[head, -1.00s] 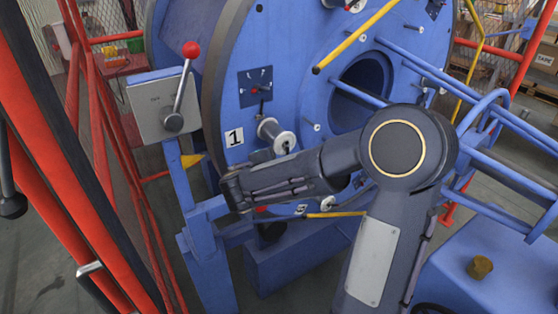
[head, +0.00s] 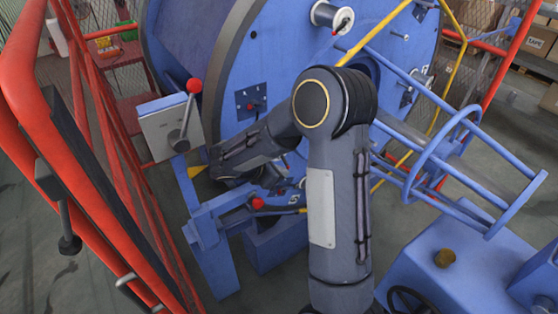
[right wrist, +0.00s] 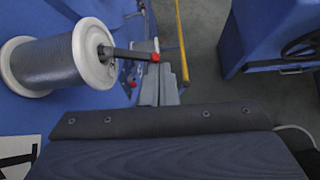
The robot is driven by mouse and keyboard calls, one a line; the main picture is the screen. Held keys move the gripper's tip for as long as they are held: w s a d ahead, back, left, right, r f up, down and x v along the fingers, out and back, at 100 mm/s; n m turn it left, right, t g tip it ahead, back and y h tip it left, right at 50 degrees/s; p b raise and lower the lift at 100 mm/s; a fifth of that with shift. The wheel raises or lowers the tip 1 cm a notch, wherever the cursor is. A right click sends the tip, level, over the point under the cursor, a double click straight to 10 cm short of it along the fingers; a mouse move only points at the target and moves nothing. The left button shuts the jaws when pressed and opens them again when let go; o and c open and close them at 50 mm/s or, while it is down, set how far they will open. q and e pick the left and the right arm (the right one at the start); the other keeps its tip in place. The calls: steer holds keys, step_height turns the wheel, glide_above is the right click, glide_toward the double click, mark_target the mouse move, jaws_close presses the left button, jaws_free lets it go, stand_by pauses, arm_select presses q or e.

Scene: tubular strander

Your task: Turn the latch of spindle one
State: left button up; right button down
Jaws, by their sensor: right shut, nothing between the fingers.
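In the right wrist view a spool (right wrist: 55,62) with white flanges and grey wire sits on the blue drum. A dark spindle rod (right wrist: 128,53) comes out of it and ends in a red tip (right wrist: 155,57). My right gripper (right wrist: 166,68) is shut and empty, its grey fingers beside or just behind that tip; I cannot tell if they touch it. A white label (right wrist: 17,160) is partly cut off at the lower left. In the head view my right arm hides this spool and its label on the blue drum (head: 215,60). My left gripper is not in view.
A grey control box (head: 165,125) with a red-knobbed lever (head: 194,86) stands left of the drum. A red fence (head: 100,110) runs along the left. A blue tubular guide (head: 450,165) and a blue housing (head: 435,280) are on the right.

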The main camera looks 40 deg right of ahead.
arm_select(q)
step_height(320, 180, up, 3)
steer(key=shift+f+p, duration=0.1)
steer(key=shift+p, duration=0.85)
arm_select(e)
steer(key=shift+s+r+g, duration=0.25)
steer(key=shift+r+g, duration=0.15)
steer(key=shift+r, duration=0.45)
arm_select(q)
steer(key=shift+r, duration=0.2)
arm_select(e)
steer(key=shift+r, duration=0.25)
